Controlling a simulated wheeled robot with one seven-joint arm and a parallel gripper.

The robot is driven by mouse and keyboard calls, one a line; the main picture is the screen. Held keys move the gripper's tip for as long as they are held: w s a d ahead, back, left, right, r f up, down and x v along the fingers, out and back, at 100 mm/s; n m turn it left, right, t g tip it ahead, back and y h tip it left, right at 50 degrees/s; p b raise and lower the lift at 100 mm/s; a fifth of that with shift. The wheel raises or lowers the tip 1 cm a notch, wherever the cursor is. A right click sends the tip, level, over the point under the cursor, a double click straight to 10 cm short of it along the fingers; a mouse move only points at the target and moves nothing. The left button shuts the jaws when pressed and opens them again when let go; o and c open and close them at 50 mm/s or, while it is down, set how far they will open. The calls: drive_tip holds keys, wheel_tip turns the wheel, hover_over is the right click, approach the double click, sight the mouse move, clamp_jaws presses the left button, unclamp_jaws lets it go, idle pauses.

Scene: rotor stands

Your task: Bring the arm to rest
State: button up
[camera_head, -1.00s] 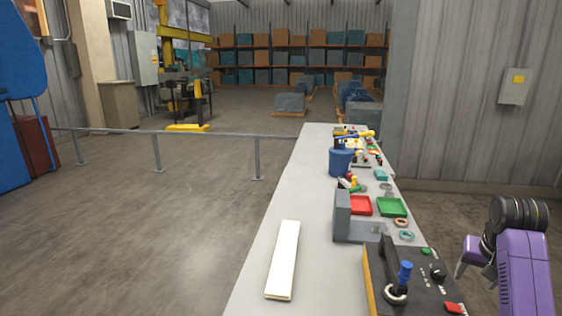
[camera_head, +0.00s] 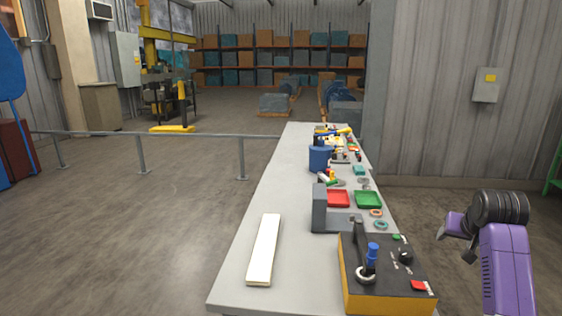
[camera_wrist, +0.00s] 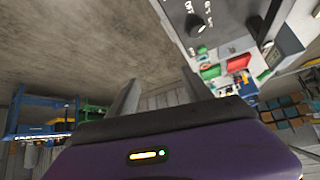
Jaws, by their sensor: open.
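My purple arm (camera_head: 507,270) stands at the right of the head view, folded up beside the workbench (camera_head: 250,240) and clear of it. In the wrist view my gripper (camera_wrist: 160,92) has its two grey fingers spread apart with nothing between them. In the head view the gripper end points left, and its fingers are small and hard to make out.
A black and yellow control box (camera_head: 385,285) with a blue-handled lever (camera_head: 371,254) sits on the near bench end. Floor is open left of the rail (camera_head: 140,136).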

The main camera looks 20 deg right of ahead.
drive_tip(key=w+a+f+n+t+h, duration=0.25)
drive_tip(key=a+t, duration=0.45)
drive_tip(key=a, duration=0.5)
drive_tip(key=s+a+f+n+t+b, duration=0.1)
drive_tip(key=s+a+f, duration=0.15)
drive_tip(key=a, duration=0.35)
drive_tip(key=s+a+f+n+t, duration=0.1)
drive_tip(key=s+a+f+t, duration=0.15)
drive_tip(key=a, duration=0.45)
drive_tip(key=s+a+f+n+y, duration=0.1)
drive_tip(key=s+a+y, duration=0.2)
drive_tip(key=s+a, duration=0.4)
drive_tip(key=s+a+f+n+g+y+b, duration=0.1)
drive_tip(key=s+a+n+y, duration=0.1)
drive_tip(key=s+a, duration=0.6)
drive_tip(key=s+a+f+n+y+b, duration=0.1)
drive_tip(key=s+a+f+n+y, duration=0.1)
drive_tip(key=s+a, duration=0.6)
drive_tip(key=s+y, duration=0.1)
drive_tip(key=s, duration=0.6)
drive_tip(key=shift+y, duration=0.35)
drive_tip(key=shift+s+n, duration=0.1)
drive_tip(key=shift+n, duration=0.15)
